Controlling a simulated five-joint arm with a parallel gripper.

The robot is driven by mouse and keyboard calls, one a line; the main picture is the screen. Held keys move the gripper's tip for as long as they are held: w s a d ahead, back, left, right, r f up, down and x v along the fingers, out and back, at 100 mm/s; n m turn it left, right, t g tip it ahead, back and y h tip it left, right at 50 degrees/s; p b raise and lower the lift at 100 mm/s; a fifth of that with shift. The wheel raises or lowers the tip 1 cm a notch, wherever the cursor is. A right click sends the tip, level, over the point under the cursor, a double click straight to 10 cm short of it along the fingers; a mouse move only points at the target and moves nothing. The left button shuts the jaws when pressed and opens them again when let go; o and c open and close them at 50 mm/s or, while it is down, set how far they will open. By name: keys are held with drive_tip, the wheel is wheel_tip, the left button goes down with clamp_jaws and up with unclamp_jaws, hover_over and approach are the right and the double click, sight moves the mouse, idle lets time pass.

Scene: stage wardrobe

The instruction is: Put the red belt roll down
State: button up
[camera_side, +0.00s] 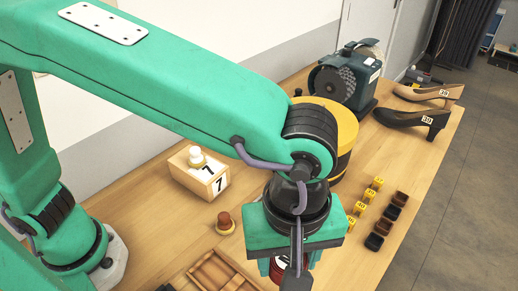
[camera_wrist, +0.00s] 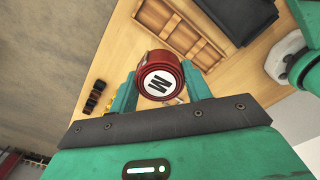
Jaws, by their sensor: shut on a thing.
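The red belt roll (camera_wrist: 159,77) is round with a white end face marked with a black M. My gripper (camera_wrist: 161,92) is shut on it, with one teal finger on each side, in the wrist view. In the side view my gripper (camera_side: 292,268) is at the bottom centre, above the table. There only a small piece of the red roll (camera_side: 276,268) shows below the teal palm; the rest is hidden. I cannot tell how high the roll is above the table.
A wooden compartment tray (camera_side: 212,274) lies left of my gripper. Bare wood lies left.

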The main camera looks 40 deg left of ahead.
wheel_tip(320, 180, up, 2)
drive_tip(key=w+a+r+n, duration=0.1)
drive_tip(key=w+a+n, duration=0.45)
drive_tip(key=w, duration=0.85)
drive_tip(key=w+a+n, duration=0.4)
drive_tip(key=w+a, duration=0.2)
drive_tip(key=w, duration=0.7)
drive_tip(key=w+a+n, duration=0.4)
drive_tip(key=w+a, duration=0.6)
drive_tip(key=a, duration=0.3)
drive_tip(key=w+a+f+n, duration=0.1)
drive_tip(key=w+a+n, duration=0.3)
drive_tip(key=a, duration=0.9)
wheel_tip(320, 180, down, 11)
drive_tip(key=w+a+f, duration=0.1)
drive_tip(key=a+f, duration=0.1)
drive_tip(key=a, duration=0.1)
drive_tip(key=w+a+f, duration=0.2)
drive_tip(key=a, duration=0.2)
drive_tip(key=w+a+f, duration=0.1)
drive_tip(key=a+f, duration=0.2)
drive_tip(key=a, duration=0.1)
drive_tip(key=shift+w+f, duration=0.1)
drive_tip(key=shift+w, duration=0.1)
